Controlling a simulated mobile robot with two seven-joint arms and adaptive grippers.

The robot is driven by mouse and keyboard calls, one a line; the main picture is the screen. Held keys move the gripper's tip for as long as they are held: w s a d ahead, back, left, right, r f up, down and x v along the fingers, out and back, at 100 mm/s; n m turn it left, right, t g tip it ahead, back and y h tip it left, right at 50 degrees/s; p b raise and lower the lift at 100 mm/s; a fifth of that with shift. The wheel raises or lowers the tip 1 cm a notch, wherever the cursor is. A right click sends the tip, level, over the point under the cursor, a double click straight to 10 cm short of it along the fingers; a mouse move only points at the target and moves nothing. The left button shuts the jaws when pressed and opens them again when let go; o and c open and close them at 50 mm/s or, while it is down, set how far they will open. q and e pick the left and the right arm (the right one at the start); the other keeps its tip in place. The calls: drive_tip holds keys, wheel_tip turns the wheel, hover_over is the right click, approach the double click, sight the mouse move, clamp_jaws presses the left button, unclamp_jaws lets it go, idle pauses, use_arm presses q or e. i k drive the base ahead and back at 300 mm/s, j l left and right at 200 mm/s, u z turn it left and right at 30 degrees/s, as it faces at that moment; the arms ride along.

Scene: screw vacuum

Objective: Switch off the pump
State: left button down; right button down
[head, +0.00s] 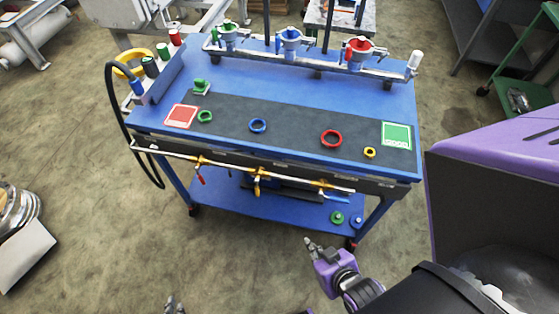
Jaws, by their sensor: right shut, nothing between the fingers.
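A dark body, possibly the pump (290,192), sits on the lower shelf of the blue cart (395,90), mostly hidden under the tabletop. No switch on it can be made out. Along the cart's front runs a pipe with brass valves. The red handle (201,179) and the middle valve's handle hang down; the blue handle (338,198) points sideways to the right. My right gripper (309,243) is shut and empty, in front of and below the cart's front right part, apart from it. My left gripper (172,305) barely shows at the bottom edge.
On the tabletop lie green, blue, red (331,138) and yellow rings between a red card (181,116) and a green card (397,135). Valves on a rail (310,66) stand along the back. A black hose (113,120) loops at left. Floor before the cart is free.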

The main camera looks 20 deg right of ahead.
sight(382, 197)
drive_tip(key=z, duration=1.9)
drive_tip(key=l+u, duration=0.1)
drive_tip(key=l, duration=0.25)
drive_tip(key=j+z, duration=0.45)
drive_tip(key=j, duration=0.2)
